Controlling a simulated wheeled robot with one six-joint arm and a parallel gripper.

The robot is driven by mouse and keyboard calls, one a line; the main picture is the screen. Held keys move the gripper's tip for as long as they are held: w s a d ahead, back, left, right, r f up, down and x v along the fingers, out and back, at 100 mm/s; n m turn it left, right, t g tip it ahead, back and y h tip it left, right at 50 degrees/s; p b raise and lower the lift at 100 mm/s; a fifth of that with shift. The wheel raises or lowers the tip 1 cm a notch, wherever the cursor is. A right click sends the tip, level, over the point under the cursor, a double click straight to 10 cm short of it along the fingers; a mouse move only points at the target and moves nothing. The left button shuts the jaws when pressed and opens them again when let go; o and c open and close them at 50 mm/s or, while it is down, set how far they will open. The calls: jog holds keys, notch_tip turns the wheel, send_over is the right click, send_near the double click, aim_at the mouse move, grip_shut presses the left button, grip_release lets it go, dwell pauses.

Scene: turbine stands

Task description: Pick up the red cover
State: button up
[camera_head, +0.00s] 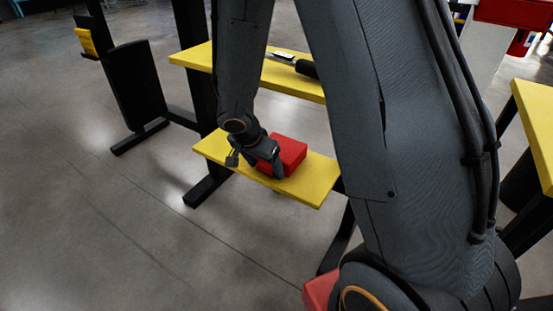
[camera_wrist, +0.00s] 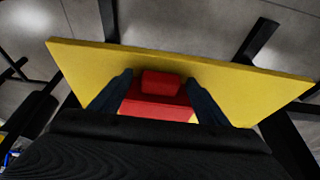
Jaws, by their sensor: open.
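The red cover (camera_head: 288,152) is a block-like piece on the lower yellow shelf (camera_head: 317,187) of a black-framed stand. In the wrist view the red cover (camera_wrist: 158,96) shows a raised block on a wider red base. My gripper (camera_head: 254,161) is at the cover's left side in the head view and hides part of it. In the wrist view my gripper's two fingers (camera_wrist: 158,92) are apart, one on each side of the cover. I cannot tell whether either finger touches it. The shelf's yellow surface (camera_wrist: 228,85) extends on both sides.
An upper yellow shelf (camera_head: 194,57) holds a black-handled tool (camera_head: 305,67) above the lower shelf. Another yellow surface (camera_head: 537,125) stands at the right. A black panel on a foot (camera_head: 134,82) stands at the left. The grey floor (camera_head: 90,220) at front left is clear.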

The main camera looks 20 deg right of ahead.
jog(key=c, duration=1.6)
jog(key=shift+r, duration=0.1)
jog(key=shift+r, duration=0.5)
jog(key=p+v, duration=0.1)
jog(key=v, duration=0.1)
jog(key=shift+a+r, duration=0.15)
jog(key=shift+r, duration=0.2)
jog(key=s+a, duration=1)
jog(key=a, duration=0.3)
jog(key=shift+a, duration=0.35)
jog(key=shift+f, duration=0.1)
